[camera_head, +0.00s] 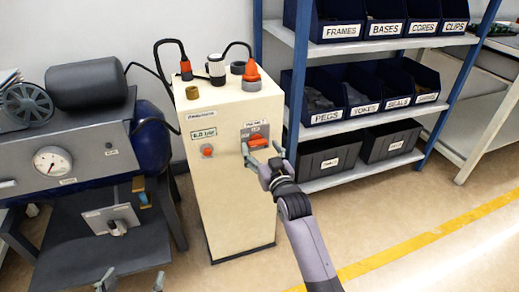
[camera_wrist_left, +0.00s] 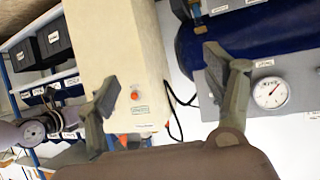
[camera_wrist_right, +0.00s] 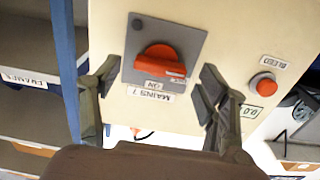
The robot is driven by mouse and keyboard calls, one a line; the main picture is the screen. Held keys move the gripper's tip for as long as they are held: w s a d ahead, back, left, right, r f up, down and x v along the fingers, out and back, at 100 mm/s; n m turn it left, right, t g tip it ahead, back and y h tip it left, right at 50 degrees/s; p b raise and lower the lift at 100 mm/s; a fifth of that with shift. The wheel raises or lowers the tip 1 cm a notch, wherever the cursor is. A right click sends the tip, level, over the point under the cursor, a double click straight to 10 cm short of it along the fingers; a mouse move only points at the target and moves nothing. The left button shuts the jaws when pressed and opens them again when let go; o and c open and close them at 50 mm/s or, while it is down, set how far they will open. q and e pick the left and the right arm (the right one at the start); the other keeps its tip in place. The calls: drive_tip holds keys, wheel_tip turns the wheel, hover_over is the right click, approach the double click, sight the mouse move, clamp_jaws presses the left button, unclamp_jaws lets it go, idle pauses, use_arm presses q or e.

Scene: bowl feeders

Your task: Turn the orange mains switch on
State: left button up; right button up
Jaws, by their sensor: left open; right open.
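The orange mains switch (camera_head: 258,141) is a knob with a raised bar on a grey plate, on the front of a cream cabinet (camera_head: 232,190). In the right wrist view the switch (camera_wrist_right: 160,60) appears upside down, its bar lying roughly across the picture beside the "ON" label. My right gripper (camera_head: 262,153) is open in front of the plate. Its fingers (camera_wrist_right: 158,72) stand either side of the switch, and I see no contact with it. My left gripper (camera_head: 131,281) is open and empty, low at the bottom edge, away from the cabinet; its fingers show in the left wrist view (camera_wrist_left: 162,76).
An orange bleed button (camera_head: 207,151) sits left of the switch on the same face. Cables and fittings stand on the cabinet top. A blue compressor with a gauge (camera_head: 52,161) is at left. A blue-framed shelf (camera_head: 360,170) with bins is close at right. The floor in front is clear.

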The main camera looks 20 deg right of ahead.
use_arm(q)
drive_tip(key=shift+w+d+r+t, duration=0.15)
drive_tip(key=shift+w+r+t, duration=0.15)
drive_tip(key=shift+r, duration=0.25)
drive_tip(key=shift+w+d+r+t, duration=0.15)
drive_tip(key=shift+w+r+t, duration=0.15)
drive_tip(key=shift+r, duration=0.2)
use_arm(e)
drive_tip(key=shift+w, duration=0.9)
drive_tip(key=shift+c, duration=0.4)
drive_tip(key=c, duration=1.1)
